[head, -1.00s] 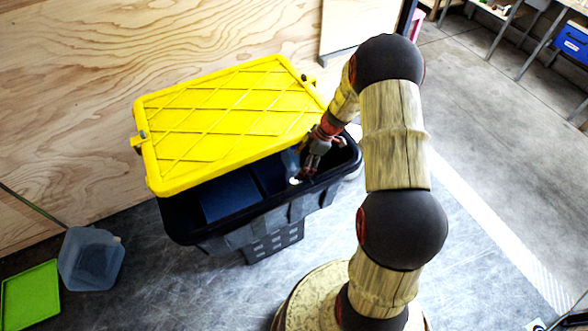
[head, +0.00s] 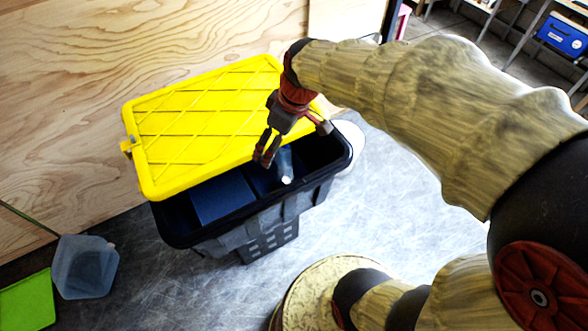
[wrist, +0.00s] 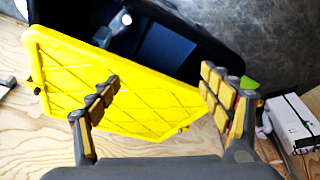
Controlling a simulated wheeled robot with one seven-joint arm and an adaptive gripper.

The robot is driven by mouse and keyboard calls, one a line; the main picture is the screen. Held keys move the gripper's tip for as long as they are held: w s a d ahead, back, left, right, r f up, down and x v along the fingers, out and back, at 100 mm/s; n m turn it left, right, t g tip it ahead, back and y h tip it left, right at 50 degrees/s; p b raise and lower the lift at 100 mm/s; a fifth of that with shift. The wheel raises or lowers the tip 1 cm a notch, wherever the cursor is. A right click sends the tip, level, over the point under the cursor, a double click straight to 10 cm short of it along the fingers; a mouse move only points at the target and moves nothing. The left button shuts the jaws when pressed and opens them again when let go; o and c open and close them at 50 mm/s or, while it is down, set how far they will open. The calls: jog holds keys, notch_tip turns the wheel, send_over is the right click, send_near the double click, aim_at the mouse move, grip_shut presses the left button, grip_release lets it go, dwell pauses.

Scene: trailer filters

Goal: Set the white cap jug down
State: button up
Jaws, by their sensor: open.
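The white cap jug (head: 285,162) is a greyish, see-through body with a white cap, standing or leaning inside the right part of the black bin (head: 270,215); its lower part is hidden. In the wrist view its cap (wrist: 127,19) shows at the top, beyond my fingers. My gripper (head: 266,155) is open and empty, above the bin's opening near the edge of the yellow lid, just up and left of the jug and apart from it. In the wrist view my open fingers (wrist: 162,85) have only the yellow lid between them.
The yellow lid (head: 205,125) lies tilted over the bin's back part. Blue items (head: 222,197) fill the bin's left and middle. A translucent container (head: 85,265) and a green tray-like piece (head: 28,300) lie at the left. A plywood wall (head: 60,90) stands behind. Floor at right is clear.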

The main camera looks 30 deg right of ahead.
jog(key=s+a+r+m+t, duration=0.1)
jog(key=s+r+m, duration=0.2)
jog(key=s, duration=0.4)
jog(key=s+a+r+m+t+h, duration=0.1)
jog(key=s+r+m, duration=0.2)
jog(key=s, duration=0.3)
jog(key=shift+s+a+r+h, duration=0.25)
jog(key=shift+s+a+h, duration=0.05)
jog(key=shift+s, duration=0.05)
